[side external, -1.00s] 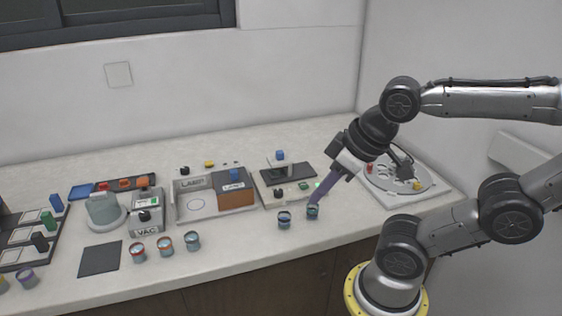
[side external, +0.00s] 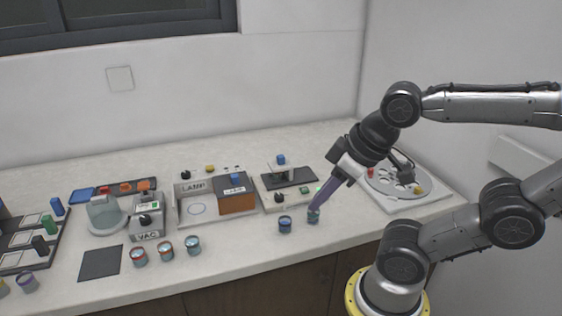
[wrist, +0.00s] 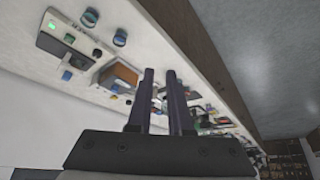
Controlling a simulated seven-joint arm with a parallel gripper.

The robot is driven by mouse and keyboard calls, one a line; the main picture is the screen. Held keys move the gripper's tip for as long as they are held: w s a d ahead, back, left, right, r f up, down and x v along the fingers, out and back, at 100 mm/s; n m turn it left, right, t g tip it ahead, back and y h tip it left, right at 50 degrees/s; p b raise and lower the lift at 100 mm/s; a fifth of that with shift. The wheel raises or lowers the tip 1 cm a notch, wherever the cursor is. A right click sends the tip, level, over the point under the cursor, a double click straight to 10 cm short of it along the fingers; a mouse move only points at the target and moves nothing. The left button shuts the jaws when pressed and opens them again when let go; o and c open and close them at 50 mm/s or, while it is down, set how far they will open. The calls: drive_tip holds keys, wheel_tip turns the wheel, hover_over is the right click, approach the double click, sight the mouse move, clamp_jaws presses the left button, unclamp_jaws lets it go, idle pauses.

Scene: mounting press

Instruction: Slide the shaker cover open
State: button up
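No part carries a readable shaker label, so I cannot tell for sure which one is the shaker cover. A white unit (side external: 299,199) with a dark plate, a blue knob (side external: 281,160) and a green light stands right of centre; it also shows at the upper left of the wrist view (wrist: 50,44). Left of it, the LAMP unit has a brown cover (side external: 237,203) with a blue knob on top. My gripper (side external: 316,207) points down, its tips overlapping a small jar (side external: 313,217) in the side view. In the wrist view its fingers (wrist: 160,75) are parted with nothing between them.
Another jar (side external: 285,225) stands left of the gripper. A round carousel tray (side external: 440,189) is behind my arm at right. The VAC unit (side external: 147,216), several jars and a dark mat (side external: 101,263) lie left. Bare counter runs along the front.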

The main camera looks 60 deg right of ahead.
drive_tip(key=shift+o, duration=1.2)
drive_tip(key=shift+s+f+n, duration=0.1)
drive_tip(key=shift+s+n, duration=0.05)
drive_tip(key=shift+n, duration=0.25)
drive_tip(key=shift+o, duration=1.2)
drive_tip(key=shift+r+n, duration=0.25)
drive_tip(key=shift+n, duration=0.25)
drive_tip(key=shift+o, duration=0.4)
drive_tip(key=r+n, duration=0.1)
drive_tip(key=w+r+n, duration=0.1)
drive_tip(key=r+n, duration=0.1)
drive_tip(key=r, duration=0.1)
drive_tip(key=shift+w+d, duration=0.1)
drive_tip(key=shift+w, duration=0.15)
drive_tip(key=w+d+r+n+g, duration=0.1)
drive_tip(key=w+d+r+n, duration=0.25)
drive_tip(key=w, duration=0.35)
drive_tip(key=w+d+r+n+g, duration=0.2)
drive_tip(key=w+d+r, duration=0.3)
drive_tip(key=w, duration=0.2)
drive_tip(key=m+g, duration=0.2)
drive_tip(key=g, duration=0.1)
hover_over(281, 156)
wheel_tip(281, 156, down, 10)
drive_tip(key=f, duration=0.1)
drive_tip(key=shift+n, duration=0.25)
wheel_tip(281, 156, down, 13)
drive_tip(key=shift+r, duration=0.1)
